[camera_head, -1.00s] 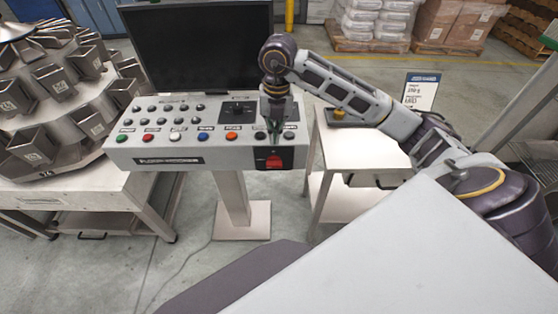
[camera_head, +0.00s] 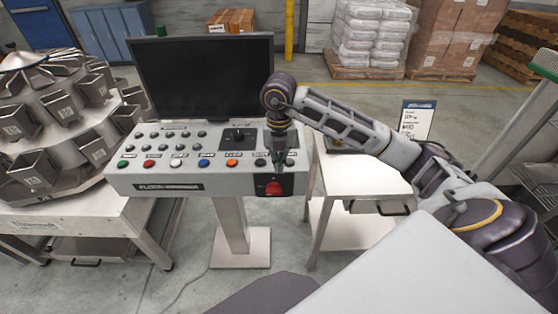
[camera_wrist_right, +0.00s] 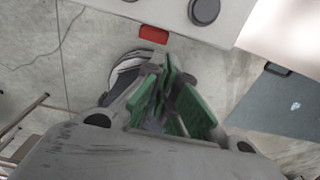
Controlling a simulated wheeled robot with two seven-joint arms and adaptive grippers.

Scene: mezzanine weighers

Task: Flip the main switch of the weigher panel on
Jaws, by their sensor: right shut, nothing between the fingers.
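The weigher panel (camera_head: 150,185) is a grey console on a pedestal below a dark screen. Its main switch (camera_head: 273,188) is a red rocker on a black plate at the right end of the front face. The red switch (camera_wrist_right: 153,34) also shows at the top of the right wrist view, ahead of the fingertips. My right gripper (camera_head: 279,160) points down close to the panel's right end, just above the switch in the picture. Its green-padded fingers (camera_wrist_right: 168,72) are shut and empty, and appear apart from the switch. My left gripper is out of view.
Coloured buttons (camera_head: 177,162) and a black joystick plate (camera_head: 237,137) lie left of my gripper. The dark screen (camera_head: 203,75) stands behind. A side table (camera_head: 355,177) with a sign (camera_head: 416,118) stands to the right, and a multi-bucket weigher (camera_head: 40,125) to the left.

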